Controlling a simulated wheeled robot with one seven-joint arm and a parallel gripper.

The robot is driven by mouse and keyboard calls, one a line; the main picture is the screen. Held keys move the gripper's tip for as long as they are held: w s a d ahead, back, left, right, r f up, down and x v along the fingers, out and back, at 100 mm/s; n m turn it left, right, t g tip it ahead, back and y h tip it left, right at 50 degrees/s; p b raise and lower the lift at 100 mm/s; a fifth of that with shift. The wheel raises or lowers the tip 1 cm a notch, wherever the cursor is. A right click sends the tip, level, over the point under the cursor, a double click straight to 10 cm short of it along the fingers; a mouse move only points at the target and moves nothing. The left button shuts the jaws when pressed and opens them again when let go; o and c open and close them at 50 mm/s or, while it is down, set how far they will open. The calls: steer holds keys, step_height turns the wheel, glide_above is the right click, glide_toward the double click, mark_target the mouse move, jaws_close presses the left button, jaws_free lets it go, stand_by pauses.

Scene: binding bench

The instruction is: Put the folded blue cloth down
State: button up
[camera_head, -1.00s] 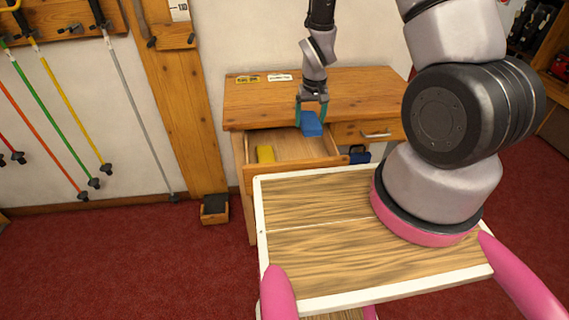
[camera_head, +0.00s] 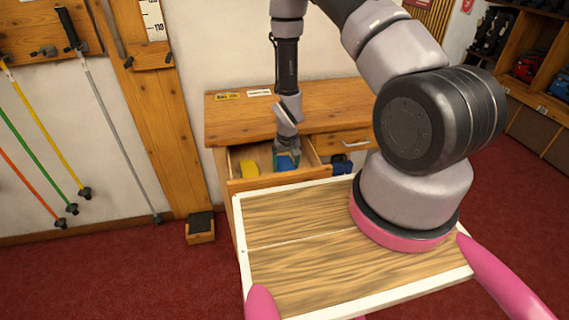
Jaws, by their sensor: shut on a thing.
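The folded blue cloth (camera_head: 286,164) is between the fingers of my gripper (camera_head: 287,163), low at the open left drawer (camera_head: 275,178) of the wooden bench (camera_head: 232,119). My gripper is shut on the cloth and points down. The cloth is partly covered by the fingers, and I cannot tell whether it touches the drawer bottom. A yellow thing (camera_head: 249,169) lies in the drawer to the left of the cloth.
A closed drawer (camera_head: 345,140) is right of the open one. A dark blue thing (camera_head: 342,164) shows below it. The bench top is mostly clear. A small box (camera_head: 200,228) stands on the floor at left. Poles (camera_head: 120,140) hang on the wall.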

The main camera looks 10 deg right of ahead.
steer(key=shift+w, duration=0.95)
steer(key=shift+w+f, duration=0.2)
steer(key=shift+f, duration=0.4)
steer(key=shift+f, duration=0.1)
steer(key=o, duration=1.2)
steer(key=shift+o, duration=0.2)
